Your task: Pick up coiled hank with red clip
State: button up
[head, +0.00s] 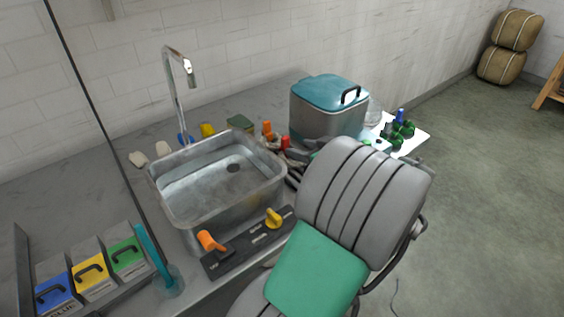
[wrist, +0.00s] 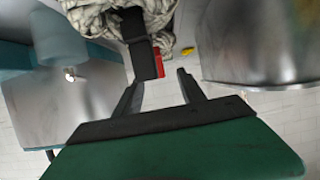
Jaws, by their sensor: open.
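The coiled hank (wrist: 95,18) is a pale grey-white bundle at the top of the wrist view. A dark strap (wrist: 133,25) crosses it and ends in a red clip (wrist: 160,64). My gripper (wrist: 160,78) is open and empty, with its two dark fingers pointing at the hank. The red clip shows close to the fingertips, just beyond and between them; I cannot tell whether they touch. In the head view my grey and green arm hides most of the gripper and hank. A small red patch (head: 286,142) shows beside the sink there, possibly the clip.
The steel sink (head: 163,193) is left of my arm. A steel bin with a teal lid (head: 325,92) stands close behind the gripper area. An orange piece (head: 267,128) and a green sponge (head: 240,121) lie near the sink. A white tray (head: 418,136) holds several green pieces.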

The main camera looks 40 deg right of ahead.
aim_at(287, 142)
jog(key=x, duration=0.8)
jog(key=shift+w+d+r, duration=0.25)
jog(key=shift+w+r, duration=0.05)
jog(key=shift+w, duration=0.15)
jog(key=shift+s, duration=0.1)
grip_shut()
